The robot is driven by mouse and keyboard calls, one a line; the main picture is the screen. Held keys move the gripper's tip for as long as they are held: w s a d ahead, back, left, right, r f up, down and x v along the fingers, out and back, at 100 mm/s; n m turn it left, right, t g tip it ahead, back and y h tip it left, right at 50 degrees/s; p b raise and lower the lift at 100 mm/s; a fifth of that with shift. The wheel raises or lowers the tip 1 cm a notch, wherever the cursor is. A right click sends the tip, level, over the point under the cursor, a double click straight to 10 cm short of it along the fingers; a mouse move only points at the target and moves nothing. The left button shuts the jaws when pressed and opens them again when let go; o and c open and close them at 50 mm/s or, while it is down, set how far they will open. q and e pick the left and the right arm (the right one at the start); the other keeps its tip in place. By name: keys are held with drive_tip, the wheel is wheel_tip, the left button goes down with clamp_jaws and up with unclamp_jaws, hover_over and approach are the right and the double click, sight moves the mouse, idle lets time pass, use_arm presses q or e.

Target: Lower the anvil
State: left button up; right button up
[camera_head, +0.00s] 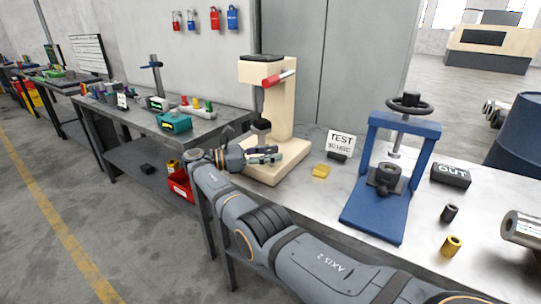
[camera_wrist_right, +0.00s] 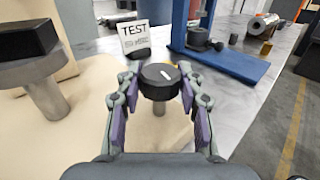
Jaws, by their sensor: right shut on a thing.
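A cream hardness tester (camera_head: 281,110) stands on the bench, with a dark top and a red-handled lever (camera_head: 275,80). A black block that looks like the anvil (camera_head: 262,124) is beside its column; in the wrist view it sits on a grey post (camera_wrist_right: 45,98). A black faceted knob (camera_wrist_right: 160,80) with a white mark stands on a short stem over the cream base. My right gripper (camera_head: 264,154) is shut on this knob, one finger on each side. In the head view the gripper hides the knob. My left gripper is not in view.
Right of the tester are a TEST sign (camera_head: 341,142), a yellow block (camera_head: 321,171) and a blue press (camera_head: 372,212) with a black handwheel. A dark OUT block (camera_head: 451,175) and small cylinders lie farther right. Some bench between them is bare.

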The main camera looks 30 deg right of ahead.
sight(271, 150)
drive_tip(key=o, duration=1.2)
wheel_tip(271, 150, up, 10)
drive_tip(key=shift+f, duration=0.1)
